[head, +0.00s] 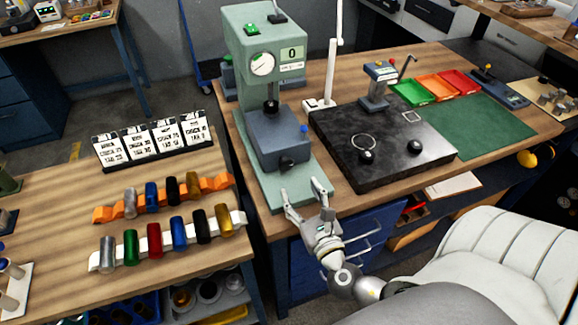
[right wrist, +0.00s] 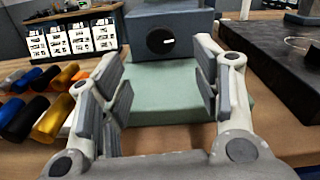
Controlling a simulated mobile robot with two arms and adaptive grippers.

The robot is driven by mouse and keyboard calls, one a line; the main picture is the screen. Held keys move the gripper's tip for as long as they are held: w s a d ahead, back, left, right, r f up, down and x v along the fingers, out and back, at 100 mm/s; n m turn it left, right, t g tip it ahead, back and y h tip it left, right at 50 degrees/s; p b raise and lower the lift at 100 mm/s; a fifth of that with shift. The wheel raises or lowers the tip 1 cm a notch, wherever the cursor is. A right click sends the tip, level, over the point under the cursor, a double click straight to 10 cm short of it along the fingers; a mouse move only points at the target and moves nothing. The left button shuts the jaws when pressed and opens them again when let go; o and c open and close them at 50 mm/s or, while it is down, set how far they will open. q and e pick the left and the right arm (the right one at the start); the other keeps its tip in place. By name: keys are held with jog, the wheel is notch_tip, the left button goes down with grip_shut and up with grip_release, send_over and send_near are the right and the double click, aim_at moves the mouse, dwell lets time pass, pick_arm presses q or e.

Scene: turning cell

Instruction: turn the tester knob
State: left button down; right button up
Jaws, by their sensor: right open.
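The tester (head: 262,50) is a pale green machine with a round dial and a display reading 0, standing on the bench. Its dark knob (head: 287,163) is on the front of the grey block low on the tester. In the right wrist view the knob (right wrist: 160,41) is a black disc with a white mark, ahead and between the fingers. My right gripper (head: 306,192) is open and empty, just in front of the tester's green base, short of the knob. My left gripper is not in view.
A black stone plate (head: 375,160) lies right of the tester. Left are racks of coloured cylinders (head: 165,240) and a row of printed cards (head: 155,140). A blue knob (head: 304,129) sits on the grey block's side. A white chair (head: 500,260) stands at front right.

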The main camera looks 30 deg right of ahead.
aim_at(287, 165)
jog(key=p+x, duration=0.2)
jog(key=x, duration=0.7)
jog(key=shift+w+d, duration=0.1)
jog(key=shift+c, duration=0.5)
jog(key=c, duration=0.9)
jog(key=shift+f+m+b, duration=0.25)
jog(key=shift+m+b, duration=0.55)
jog(key=shift+m, duration=0.5)
jog(key=shift+r+m+b, duration=0.2)
jog(key=shift+m+b, duration=0.2)
